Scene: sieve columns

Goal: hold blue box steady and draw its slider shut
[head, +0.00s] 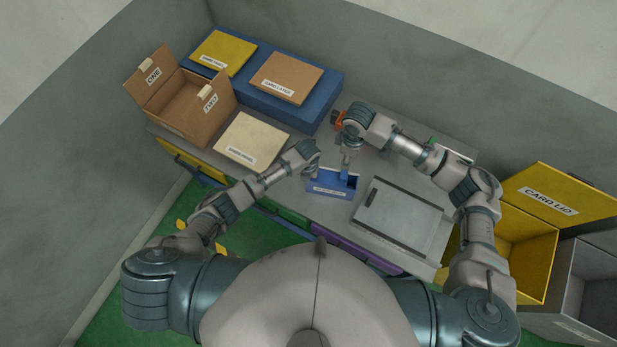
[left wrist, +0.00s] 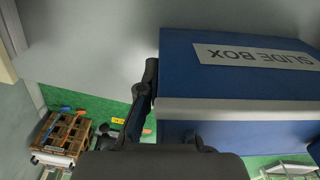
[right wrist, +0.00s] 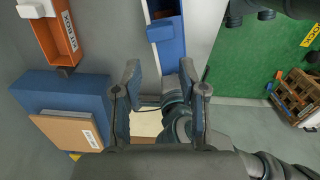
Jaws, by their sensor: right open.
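The blue box (head: 325,190), labelled SLIDE BOX, stands on the grey bench near its front edge. It fills the right of the left wrist view (left wrist: 230,75). My left gripper (head: 312,170) is at the box's left end; one finger lies against that end and the other is hidden behind the box wall. It looks shut on that wall. My right gripper (head: 346,155) is above and behind the box; its fingers (right wrist: 158,100) are apart with no box part between them. The box (right wrist: 167,38) shows beyond them, partly open on top. The slider's exact position is unclear.
A grey lidded tray (head: 398,215) lies right of the box. An orange kit box (right wrist: 55,35) stands behind my right gripper. A blue platform (head: 270,100) bears flat panels, and an open cardboard box (head: 185,105) is at left. A yellow bin (head: 525,245) stands at right.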

